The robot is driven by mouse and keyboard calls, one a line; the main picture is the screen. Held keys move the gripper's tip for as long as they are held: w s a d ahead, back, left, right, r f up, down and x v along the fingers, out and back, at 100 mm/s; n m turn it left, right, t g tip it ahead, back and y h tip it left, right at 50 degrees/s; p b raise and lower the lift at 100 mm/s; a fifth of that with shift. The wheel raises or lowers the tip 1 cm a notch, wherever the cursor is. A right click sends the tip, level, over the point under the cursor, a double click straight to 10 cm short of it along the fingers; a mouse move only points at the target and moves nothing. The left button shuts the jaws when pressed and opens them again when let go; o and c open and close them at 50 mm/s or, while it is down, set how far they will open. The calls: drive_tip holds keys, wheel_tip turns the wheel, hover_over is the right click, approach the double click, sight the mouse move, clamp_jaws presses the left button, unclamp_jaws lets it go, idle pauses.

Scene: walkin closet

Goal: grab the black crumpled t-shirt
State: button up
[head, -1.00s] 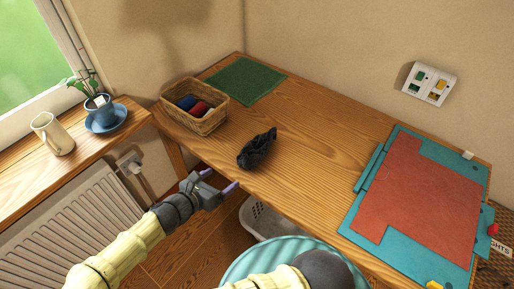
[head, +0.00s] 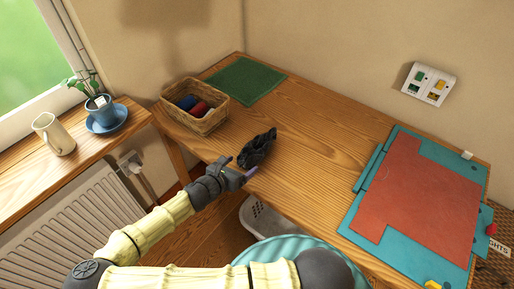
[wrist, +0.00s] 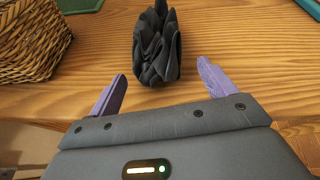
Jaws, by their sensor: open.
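The black crumpled t-shirt (head: 258,148) lies in a small heap on the wooden table near its front edge. In the wrist view the t-shirt (wrist: 157,45) is straight ahead, just beyond the fingertips and roughly centred between them. My gripper (head: 240,170) is at the table's front edge, on the near side of the t-shirt. In the wrist view my gripper (wrist: 162,80) has its two purple fingers spread wide with nothing between them. The fingers and the t-shirt look apart or barely short of touching.
A wicker basket (head: 199,122) with rolled cloths stands left of the t-shirt. A green mat (head: 246,80) lies behind it. A teal and red folding board (head: 420,190) covers the right side. Bare wood (head: 315,140) lies between. A white laundry basket (head: 262,220) is below the table.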

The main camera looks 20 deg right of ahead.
sight(247, 150)
drive_tip(key=x, duration=0.5)
drive_tip(key=shift+w+f+p, duration=0.1)
drive_tip(key=shift+f+p, duration=0.05)
drive_tip(key=shift+p, duration=0.25)
drive_tip(key=shift+c, duration=0.4)
drive_tip(key=c, duration=0.7)
wheel_tip(247, 150, up, 10)
drive_tip(key=shift+r, duration=0.1)
drive_tip(key=shift+c, duration=0.2)
